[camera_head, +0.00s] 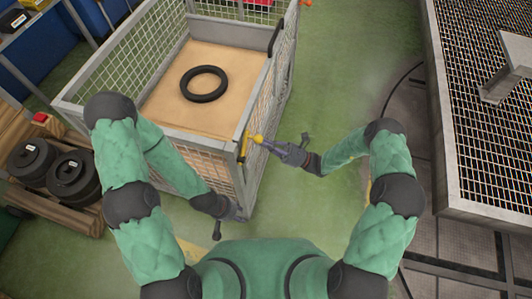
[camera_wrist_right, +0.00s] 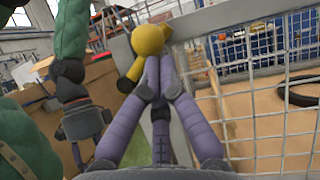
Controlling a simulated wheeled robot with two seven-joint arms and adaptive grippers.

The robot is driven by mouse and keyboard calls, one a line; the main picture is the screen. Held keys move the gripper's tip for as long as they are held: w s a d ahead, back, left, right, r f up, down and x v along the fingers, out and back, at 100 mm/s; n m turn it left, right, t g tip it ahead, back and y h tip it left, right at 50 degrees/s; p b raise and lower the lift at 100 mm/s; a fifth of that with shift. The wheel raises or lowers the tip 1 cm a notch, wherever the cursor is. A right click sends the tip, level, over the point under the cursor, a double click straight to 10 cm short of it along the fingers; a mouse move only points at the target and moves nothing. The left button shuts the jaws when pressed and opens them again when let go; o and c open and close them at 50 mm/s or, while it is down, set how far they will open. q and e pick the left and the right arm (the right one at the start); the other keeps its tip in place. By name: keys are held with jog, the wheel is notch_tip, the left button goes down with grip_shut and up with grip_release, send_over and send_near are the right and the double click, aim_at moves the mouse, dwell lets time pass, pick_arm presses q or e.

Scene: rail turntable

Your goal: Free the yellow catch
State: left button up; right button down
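The yellow catch (camera_head: 243,147) is on the near right corner of a grey mesh cage cart (camera_head: 188,137). Its round yellow knob (camera_head: 257,139) sticks out to the right, and it also shows large in the right wrist view (camera_wrist_right: 150,39). My right gripper (camera_head: 263,141) comes from the right. Its fingers (camera_wrist_right: 160,58) close together on the knob, partly covering it. My left gripper (camera_head: 228,220) is low beside the cart's near side, apart from the catch. It also shows in the right wrist view, hanging down at the left; its finger opening is unclear.
A black ring (camera_head: 204,84) lies on the cart's tan floor. Dark round weights (camera_head: 73,175) sit on a wooden rack at left. A raised grated platform (camera_head: 490,110) stands at right. Green floor between cart and platform is clear.

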pick_arm(q)
notch_tip(320, 180, up, 4)
jog(key=p, duration=0.3)
jog(key=shift+f+p, duration=0.1)
jog(key=shift+p, duration=0.25)
pick_arm(e)
jog(key=s+a+r+n+g+h, duration=0.1)
jog(key=s+r+n+g, duration=0.3)
jog(key=n, duration=1)
jog(key=r+g+h, duration=0.1)
jog(key=g, duration=0.2)
jog(key=shift+s+a+r+n+h, duration=0.2)
jog(key=shift+a+r+n+h, duration=0.1)
jog(key=shift+r+n, duration=0.1)
jog(key=shift+s, duration=0.1)
